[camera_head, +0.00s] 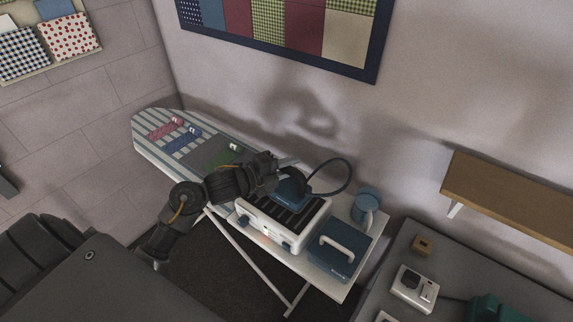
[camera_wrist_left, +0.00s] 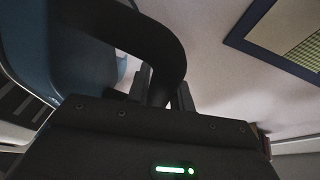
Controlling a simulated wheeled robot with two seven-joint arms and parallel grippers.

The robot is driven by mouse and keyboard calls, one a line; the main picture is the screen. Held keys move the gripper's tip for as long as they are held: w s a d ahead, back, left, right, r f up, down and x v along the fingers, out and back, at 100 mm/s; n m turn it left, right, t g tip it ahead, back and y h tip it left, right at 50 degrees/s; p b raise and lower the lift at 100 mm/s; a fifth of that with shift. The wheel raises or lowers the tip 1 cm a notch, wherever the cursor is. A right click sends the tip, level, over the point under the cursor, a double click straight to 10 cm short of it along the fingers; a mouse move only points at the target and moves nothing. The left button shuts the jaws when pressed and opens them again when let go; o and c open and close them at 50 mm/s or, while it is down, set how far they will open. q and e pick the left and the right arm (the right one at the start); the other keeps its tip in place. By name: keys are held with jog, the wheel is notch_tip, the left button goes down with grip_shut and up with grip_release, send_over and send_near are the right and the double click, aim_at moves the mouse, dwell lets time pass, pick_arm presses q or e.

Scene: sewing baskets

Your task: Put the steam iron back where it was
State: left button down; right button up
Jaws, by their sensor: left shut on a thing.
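The steam iron (camera_head: 292,188) is dark blue with a dark looped part at its right. It is over the ribbed black top of a white base unit (camera_head: 262,228) at the right end of the ironing board (camera_head: 150,130). I cannot tell whether it touches that top. My left gripper (camera_head: 284,168) is at the iron, its arm reaching in from the left. In the left wrist view the fingers (camera_wrist_left: 164,92) are shut on the iron's black curved handle (camera_wrist_left: 165,35), with the blue body (camera_wrist_left: 85,65) beside it. My right gripper is not in view.
A blue box with a white handle (camera_head: 336,252) and a blue jug (camera_head: 366,203) stand close right of the base unit. Red, blue and green rolls (camera_head: 186,137) lie on the board's left part. A grey table (camera_head: 385,285) and a wooden shelf (camera_head: 510,200) are at right.

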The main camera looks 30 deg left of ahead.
aim_at(290, 182)
pick_arm(q)
jog(key=shift+w+f, duration=0.2)
jog(key=shift+w, duration=0.1)
notch_tip(290, 182, down, 2)
jog(key=shift+f+p, duration=0.1)
jog(key=shift+p, duration=0.75)
jog(key=shift+f, duration=0.35)
jog(key=shift+f, duration=0.1)
jog(key=c, duration=1.6)
grip_release()
jog(key=shift+f, duration=0.15)
jog(key=o, duration=0.4)
jog(key=shift+s, duration=0.1)
jog(key=shift+c, duration=0.2)
